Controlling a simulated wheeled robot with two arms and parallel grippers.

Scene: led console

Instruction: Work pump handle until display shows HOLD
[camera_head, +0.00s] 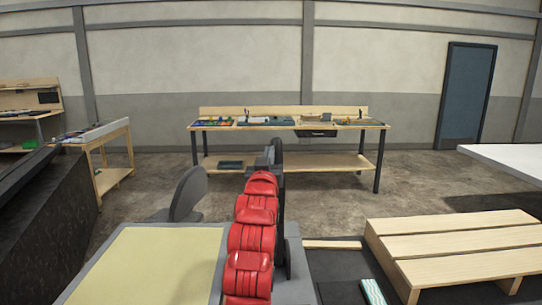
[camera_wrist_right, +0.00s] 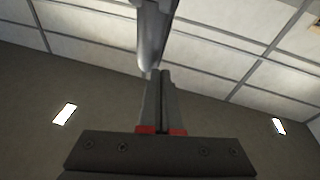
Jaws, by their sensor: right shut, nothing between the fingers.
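My right gripper (camera_head: 276,148) is at the far end of my red arm in the middle of the head view, raised and seen from behind. In the right wrist view its two dark fingers (camera_wrist_right: 161,80) are together with nothing between them. A grey rounded bar (camera_wrist_right: 154,35) comes down from the top edge close to the fingertips; I cannot tell whether it is the pump handle or whether it touches them. I cannot make out the display or its text in either view. My left gripper is not in view.
A pale yellow panel (camera_head: 150,265) with a grey border is near at lower left, with a grey rounded shape (camera_head: 188,193) behind it. A slatted wooden platform (camera_head: 455,250) is at right. A workbench (camera_head: 290,126) stands at the back wall, with open floor before it.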

